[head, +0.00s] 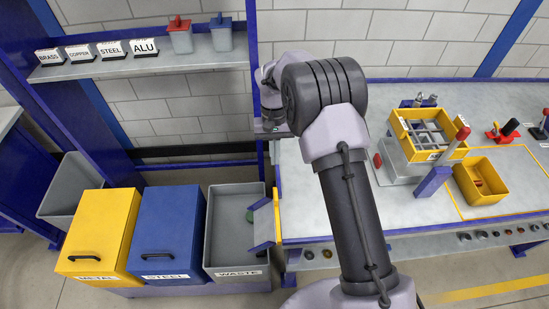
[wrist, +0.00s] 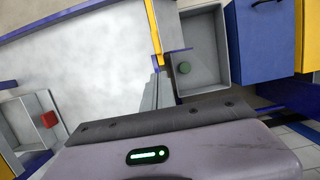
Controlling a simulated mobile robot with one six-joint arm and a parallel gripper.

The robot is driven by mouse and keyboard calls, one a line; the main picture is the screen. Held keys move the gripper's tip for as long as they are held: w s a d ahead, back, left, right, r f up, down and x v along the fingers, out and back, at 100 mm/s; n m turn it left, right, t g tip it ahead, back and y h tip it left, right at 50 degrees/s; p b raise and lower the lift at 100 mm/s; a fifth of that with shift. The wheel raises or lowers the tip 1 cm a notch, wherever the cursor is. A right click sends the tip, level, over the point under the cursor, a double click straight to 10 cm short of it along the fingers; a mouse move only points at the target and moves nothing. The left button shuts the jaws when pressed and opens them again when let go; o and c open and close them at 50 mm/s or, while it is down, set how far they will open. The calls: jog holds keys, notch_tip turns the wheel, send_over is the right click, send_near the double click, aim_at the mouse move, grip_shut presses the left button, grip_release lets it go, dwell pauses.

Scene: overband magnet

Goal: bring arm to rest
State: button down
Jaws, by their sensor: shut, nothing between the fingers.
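My arm rises through the middle of the head view and bends away at a dark, ribbed joint. The wrist end shows behind that joint at its left, and its fingertips cannot be made out there. In the wrist view my gripper (wrist: 157,82) points away past the housing with the green light. It is shut and empty, above the bench edge beside the grey waste bin (wrist: 208,50). The waste bin also shows in the head view (head: 237,273), with a small green piece (wrist: 184,68) inside.
A yellow metal bin (head: 103,228) and blue steel bin (head: 165,232) stand left of the waste bin. The bench (head: 400,205) at right holds a yellow sieve box (head: 398,128) and a yellow tray (head: 492,194). A shelf (head: 150,64) with labels and two containers hangs at upper left.

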jog(key=s+d+r+m+t+y+b, duration=0.15)
jog(key=s+d+r+t+b, duration=0.25)
jog(key=s+r+b, duration=0.7)
jog(key=s+d+m+t+b, duration=0.2)
jog(key=s+m+t+b, duration=0.1)
jog(key=s, duration=1.4)
jog(key=shift+s+t+b, duration=0.3)
jog(key=shift+t+b, duration=0.2)
jog(key=shift+t, duration=0.3)
jog(key=shift+y, duration=0.25)
